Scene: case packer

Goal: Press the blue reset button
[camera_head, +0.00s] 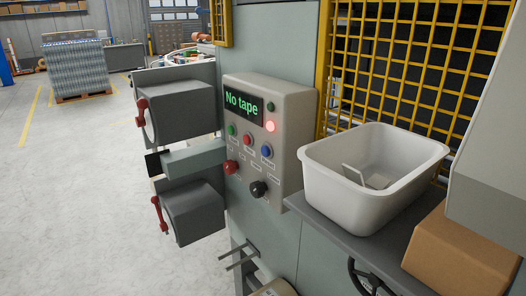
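The blue reset button (266,150) is on the front of a beige control panel (291,137) in the head view. It is the rightmost of a row with a green button (232,130) and a red button (247,140). Above them a display (242,104) reads "No tape" in green. A red light (270,127) glows at the display's lower right, with a dark green light (270,106) above it. Below are a red knob (230,167) and a black knob (258,188). Neither of my grippers is in view, and nothing covers the blue button.
A white bin (326,190) stands on a grey shelf (350,240) right of the panel, beside a cardboard box (455,255). Grey units with red handles (142,112) jut out on the left. Yellow mesh (400,60) stands behind.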

